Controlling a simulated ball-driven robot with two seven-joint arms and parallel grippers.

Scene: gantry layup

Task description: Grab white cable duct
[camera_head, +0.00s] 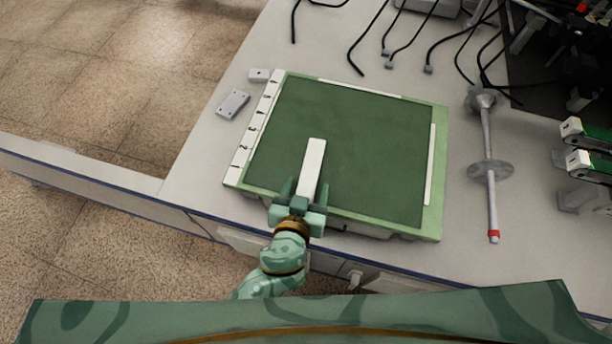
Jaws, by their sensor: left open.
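The white cable duct (314,162) is a short, straight white bar. It lies on the dark green board (370,135) with its long side pointing away from me. My left gripper (305,192) is open at the board's near edge. Its two fingers stand on either side of the duct's near end, which the gripper partly hides. I cannot tell whether the fingers touch the duct. My right gripper is not in view.
A numbered white strip (252,135) runs along the board's left edge. Two small grey blocks, one of them a plate (233,104), lie left of it. A metal rod with discs (490,190) lies right. Black cables (372,38) are at the back.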

